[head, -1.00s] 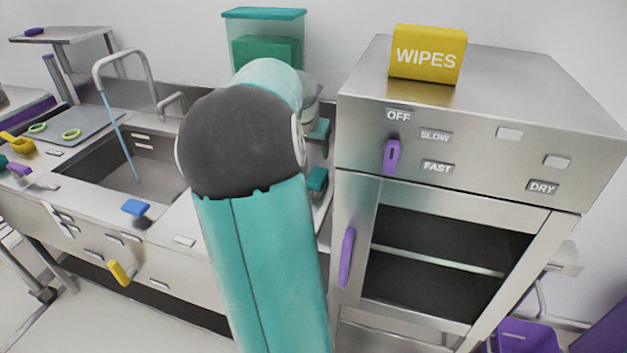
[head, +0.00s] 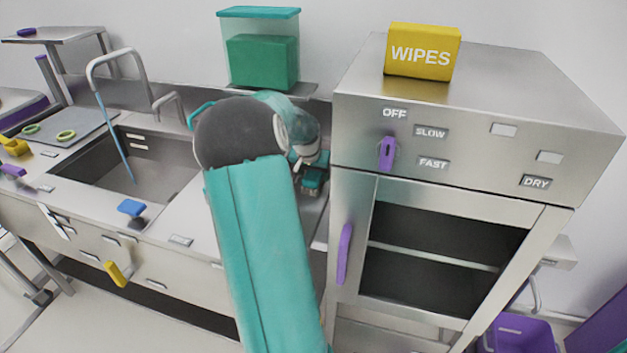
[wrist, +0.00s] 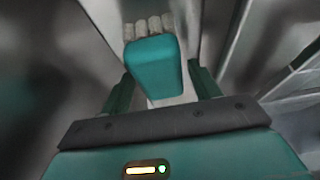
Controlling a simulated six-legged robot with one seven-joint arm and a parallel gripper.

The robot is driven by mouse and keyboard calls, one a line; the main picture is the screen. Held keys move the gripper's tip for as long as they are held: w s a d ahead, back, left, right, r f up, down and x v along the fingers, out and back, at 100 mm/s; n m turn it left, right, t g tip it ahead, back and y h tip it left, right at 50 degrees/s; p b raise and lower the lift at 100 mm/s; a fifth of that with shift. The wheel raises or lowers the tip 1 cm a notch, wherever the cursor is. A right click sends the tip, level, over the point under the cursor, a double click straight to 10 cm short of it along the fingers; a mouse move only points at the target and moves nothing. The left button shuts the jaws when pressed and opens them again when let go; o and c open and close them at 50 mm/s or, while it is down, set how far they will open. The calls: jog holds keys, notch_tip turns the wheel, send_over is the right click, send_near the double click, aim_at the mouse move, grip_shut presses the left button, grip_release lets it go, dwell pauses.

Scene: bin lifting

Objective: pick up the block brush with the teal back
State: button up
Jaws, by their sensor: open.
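The block brush with the teal back (wrist: 153,66) shows in the wrist view, with a row of pale bristle tufts along its far end. My gripper (wrist: 162,78) is open, with one teal finger to the left of the brush and one to the right. Gaps show on both sides, and the brush is not clamped. In the head view my gripper (head: 313,180) is low beside the steel cabinet, largely hidden behind my arm. I cannot make out the brush apart from the gripper there.
The steel cabinet (head: 460,187) stands close on the right, with a yellow wipes box (head: 423,51) on top. A teal container (head: 262,60) is behind my arm.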

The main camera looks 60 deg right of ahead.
aim_at(314, 173)
jog(key=shift+d+f, duration=0.1)
jog(key=shift+f, duration=0.1)
jog(key=shift+f, duration=0.25)
dwell(0.5)
jog(key=c, duration=0.8)
notch_tip(314, 173, up, 11)
jog(key=shift+f, duration=0.2)
jog(key=shift+o, duration=1)
jog(key=shift+c, duration=0.3)
